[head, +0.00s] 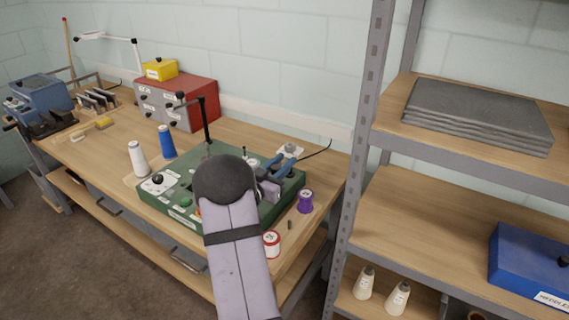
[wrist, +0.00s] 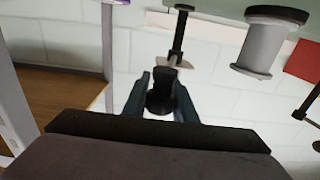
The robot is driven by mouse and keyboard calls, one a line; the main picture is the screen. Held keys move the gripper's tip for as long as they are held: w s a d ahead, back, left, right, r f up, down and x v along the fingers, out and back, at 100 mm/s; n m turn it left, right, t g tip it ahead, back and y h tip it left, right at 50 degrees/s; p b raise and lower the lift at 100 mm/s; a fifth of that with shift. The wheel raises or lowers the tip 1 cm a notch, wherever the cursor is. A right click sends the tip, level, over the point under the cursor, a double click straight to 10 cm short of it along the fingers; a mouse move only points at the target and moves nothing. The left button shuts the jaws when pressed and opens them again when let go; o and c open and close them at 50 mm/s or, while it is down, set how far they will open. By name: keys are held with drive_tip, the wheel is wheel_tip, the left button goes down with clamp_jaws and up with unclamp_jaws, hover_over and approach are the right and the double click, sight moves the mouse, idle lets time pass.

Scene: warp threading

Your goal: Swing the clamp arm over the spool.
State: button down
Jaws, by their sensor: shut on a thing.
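In the wrist view, which looks upside down, my gripper (wrist: 161,84) has its blue-grey fingers shut on a black knob (wrist: 160,100). The knob joins a dark bar with a flat disc, which I take to be the clamp arm (wrist: 180,36). A grey spool with a dark flange (wrist: 268,45) stands to the right of the bar, apart from it.
A black post (head: 206,122) rises from the base. A white cone (head: 138,160) and a blue cone (head: 166,142) stand at left. A purple spool (head: 305,201) and a red-and-white spool (head: 271,244) stand near the right edge. A metal shelf (head: 358,150) is close at right.

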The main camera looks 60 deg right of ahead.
drive_tip(key=shift+w+a+r+m+g, duration=0.1)
drive_tip(key=shift+w+m+g, duration=0.3)
drive_tip(key=shift+g, duration=0.2)
drive_tip(key=c, duration=1.4)
unclamp_jaws()
drive_tip(key=shift+c, duration=0.2)
drive_tip(key=shift+a, duration=0.15)
drive_tip(key=shift+a, duration=0.2)
drive_tip(key=a+b, duration=0.2)
drive_tip(key=a, duration=0.4)
drive_tip(key=shift+w+a, duration=0.2)
drive_tip(key=shift+a, duration=0.3)
